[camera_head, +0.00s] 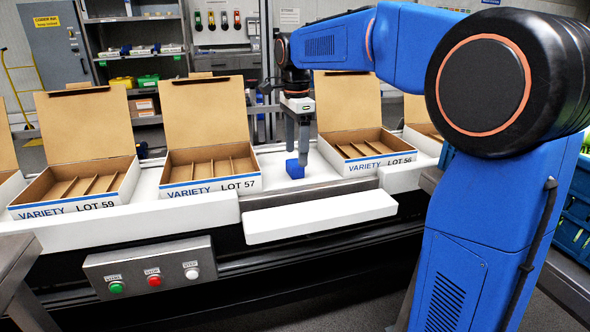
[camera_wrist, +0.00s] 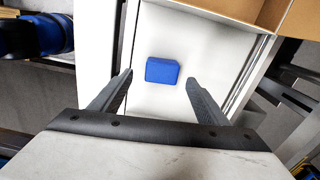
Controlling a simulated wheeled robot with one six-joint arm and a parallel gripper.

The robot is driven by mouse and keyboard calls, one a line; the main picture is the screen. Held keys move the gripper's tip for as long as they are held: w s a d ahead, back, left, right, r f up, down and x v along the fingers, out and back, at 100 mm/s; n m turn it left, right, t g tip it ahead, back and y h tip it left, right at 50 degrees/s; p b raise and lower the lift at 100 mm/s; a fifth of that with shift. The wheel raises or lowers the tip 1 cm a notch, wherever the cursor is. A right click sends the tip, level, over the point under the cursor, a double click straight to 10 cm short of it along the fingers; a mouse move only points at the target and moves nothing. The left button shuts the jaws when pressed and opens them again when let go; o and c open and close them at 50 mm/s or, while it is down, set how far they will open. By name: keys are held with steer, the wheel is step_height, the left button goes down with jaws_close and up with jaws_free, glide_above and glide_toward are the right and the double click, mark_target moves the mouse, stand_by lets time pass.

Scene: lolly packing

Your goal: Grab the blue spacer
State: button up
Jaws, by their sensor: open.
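The blue spacer (camera_head: 294,169) is a small blue block lying on the white conveyor surface between the LOT 57 and LOT 56 boxes. My gripper (camera_head: 298,146) points down just above it in the head view. In the wrist view the spacer (camera_wrist: 162,70) lies ahead of the gap between the two fingers of my gripper (camera_wrist: 160,82). The fingers are apart, with nothing between them. Whether the fingertips reach down to the spacer's height cannot be told.
Open cardboard boxes with dividers, LOT 57 (camera_head: 210,190) and LOT 56 (camera_head: 370,165), stand either side of the spacer. The LOT 59 box (camera_head: 80,207) stands farther left. A white ledge (camera_head: 320,217) and a button panel (camera_head: 150,268) are at the front.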

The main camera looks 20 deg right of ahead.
mark_target(295, 162)
step_height(295, 162, down, 5)
steer(key=shift+w+a+r, duration=0.1)
steer(key=shift+w, duration=0.05)
steer(key=shift+c, duration=0.4)
steer(key=c, duration=1.1)
steer(key=shift+o, duration=0.2)
steer(key=shift+r, duration=0.15)
